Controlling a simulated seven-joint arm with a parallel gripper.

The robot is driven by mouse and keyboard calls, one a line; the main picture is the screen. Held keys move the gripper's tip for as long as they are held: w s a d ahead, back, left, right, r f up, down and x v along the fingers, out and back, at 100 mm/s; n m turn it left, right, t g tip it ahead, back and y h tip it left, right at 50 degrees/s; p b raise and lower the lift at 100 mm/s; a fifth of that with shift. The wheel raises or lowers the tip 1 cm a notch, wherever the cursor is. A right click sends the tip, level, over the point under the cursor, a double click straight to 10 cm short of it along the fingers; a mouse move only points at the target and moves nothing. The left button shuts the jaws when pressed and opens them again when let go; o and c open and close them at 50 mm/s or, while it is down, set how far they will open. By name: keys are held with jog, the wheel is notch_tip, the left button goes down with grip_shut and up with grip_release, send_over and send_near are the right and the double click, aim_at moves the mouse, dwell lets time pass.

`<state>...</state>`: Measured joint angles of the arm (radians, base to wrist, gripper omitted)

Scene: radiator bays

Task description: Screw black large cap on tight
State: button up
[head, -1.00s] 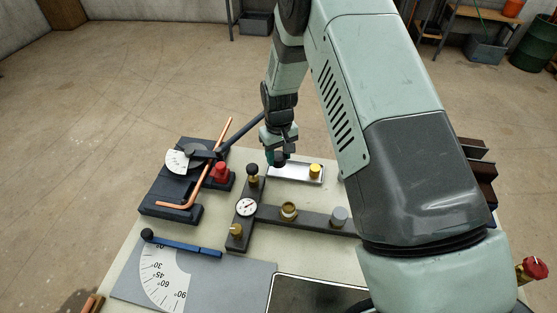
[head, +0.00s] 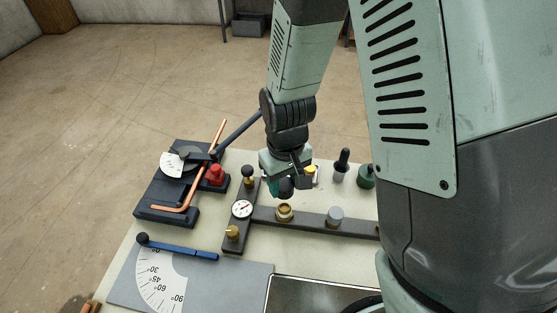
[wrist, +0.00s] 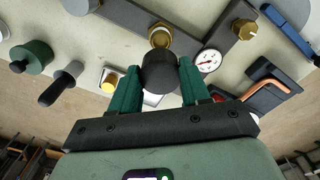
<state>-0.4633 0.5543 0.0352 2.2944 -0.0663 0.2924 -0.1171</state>
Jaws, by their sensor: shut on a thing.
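My gripper (head: 285,190) is shut on the large black cap (wrist: 160,72), which sits between its green fingers in the wrist view. In the head view the cap (head: 286,187) is just above and behind a brass threaded neck (head: 285,212) on the dark manifold bar (head: 315,219). In the wrist view the brass neck (wrist: 160,36) shows just beyond the cap. The cap looks apart from the neck in the head view; I cannot tell the exact gap.
A pressure gauge (head: 242,209), a brass valve (head: 232,232) and a grey cap (head: 335,215) are on the manifold. A pipe bender (head: 167,210) with a red knob (head: 216,174) stands left. A yellow cap (wrist: 109,85) lies on a tray. A green knob (wrist: 31,57) and black-handled tool (wrist: 59,89) stand nearby.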

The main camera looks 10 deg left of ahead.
aim_at(285, 208)
jog(key=shift+s+d, duration=0.15)
jog(key=shift+s, duration=0.25)
jog(key=shift+f, duration=2.2)
jog(key=shift+f, duration=1.1)
jog(key=o, duration=1.1)
jog(key=shift+o, duration=0.2)
